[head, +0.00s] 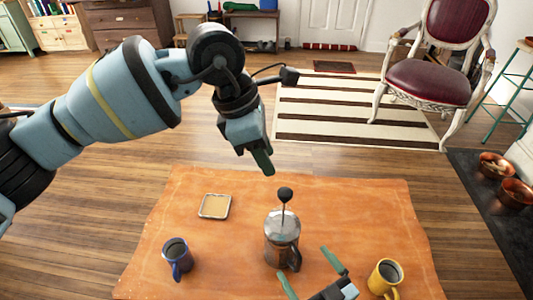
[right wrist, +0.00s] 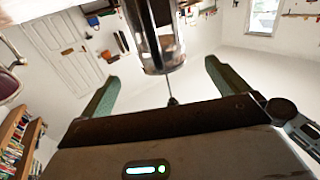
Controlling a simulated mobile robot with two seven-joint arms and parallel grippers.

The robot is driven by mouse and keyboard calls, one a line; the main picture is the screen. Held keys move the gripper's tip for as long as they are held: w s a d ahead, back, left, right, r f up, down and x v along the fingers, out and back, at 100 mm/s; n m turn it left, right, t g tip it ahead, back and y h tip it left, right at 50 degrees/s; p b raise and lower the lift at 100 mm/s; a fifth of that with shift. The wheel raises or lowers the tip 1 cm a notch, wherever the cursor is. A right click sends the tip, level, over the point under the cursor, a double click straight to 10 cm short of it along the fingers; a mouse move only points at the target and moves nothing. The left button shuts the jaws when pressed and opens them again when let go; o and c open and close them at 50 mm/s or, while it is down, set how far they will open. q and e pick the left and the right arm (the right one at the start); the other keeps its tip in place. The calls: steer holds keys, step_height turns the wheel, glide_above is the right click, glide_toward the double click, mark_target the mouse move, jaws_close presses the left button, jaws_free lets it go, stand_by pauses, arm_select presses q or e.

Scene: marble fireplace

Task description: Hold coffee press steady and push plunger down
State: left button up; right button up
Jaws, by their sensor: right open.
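The coffee press (head: 282,240) stands upright on the orange cloth, with a metal lid and dark handle. Its plunger is up, the black knob (head: 285,195) high on a thin rod. My left gripper (head: 262,160) hangs above and slightly left of the knob, apart from it; its fingers overlap from this side. My right gripper (head: 301,261) is open at the press's lower right, fingers pointing at it.
The orange cloth (head: 190,240) also holds a blue mug (head: 177,258) at left, a small square tray (head: 214,206) behind it, and a yellow mug (head: 385,277) close to the right of my right gripper. The cloth behind the press is clear.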

mark_target(292, 246)
steer(key=shift+x, duration=3.9)
